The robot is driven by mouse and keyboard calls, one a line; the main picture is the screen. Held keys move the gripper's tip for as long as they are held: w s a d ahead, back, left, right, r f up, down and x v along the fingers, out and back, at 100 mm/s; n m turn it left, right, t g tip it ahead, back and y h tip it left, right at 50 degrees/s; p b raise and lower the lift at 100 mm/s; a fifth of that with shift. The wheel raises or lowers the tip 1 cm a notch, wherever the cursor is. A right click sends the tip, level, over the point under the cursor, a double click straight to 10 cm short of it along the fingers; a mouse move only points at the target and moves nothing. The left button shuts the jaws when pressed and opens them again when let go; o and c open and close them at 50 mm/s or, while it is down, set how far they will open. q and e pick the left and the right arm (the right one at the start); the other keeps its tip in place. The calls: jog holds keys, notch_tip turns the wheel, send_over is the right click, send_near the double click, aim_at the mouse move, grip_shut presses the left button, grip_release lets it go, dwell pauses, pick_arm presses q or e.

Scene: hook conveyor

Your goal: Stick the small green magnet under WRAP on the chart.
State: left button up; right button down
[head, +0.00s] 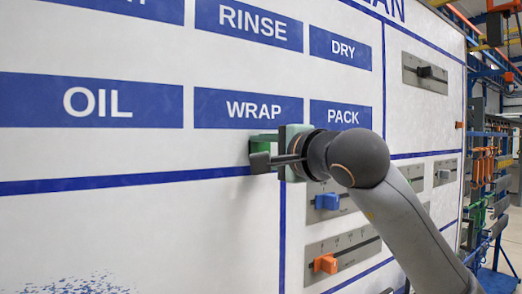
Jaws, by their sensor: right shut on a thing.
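The chart (150,225) is a large white board with blue labels, seen at an angle. The WRAP label (247,109) is in its lower row, between OIL and PACK. My right gripper (268,155) reaches in from the lower right, just below WRAP. It is shut on the small green magnet (262,141), which is partly hidden by the gripper. The magnet is at the chart's face under the WRAP label; I cannot tell if it touches the surface. My left gripper is out of view.
Sliders with a blue knob (327,201), an orange knob (326,263) and a dark knob (430,72) sit on the board's right part, near my right arm. Racks with orange hooks (483,165) stand beyond the board's right edge. The board left of the gripper is clear.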

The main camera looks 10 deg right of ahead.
jog(key=shift+c, duration=2.3)
grip_release()
jog(key=shift+s, duration=0.1)
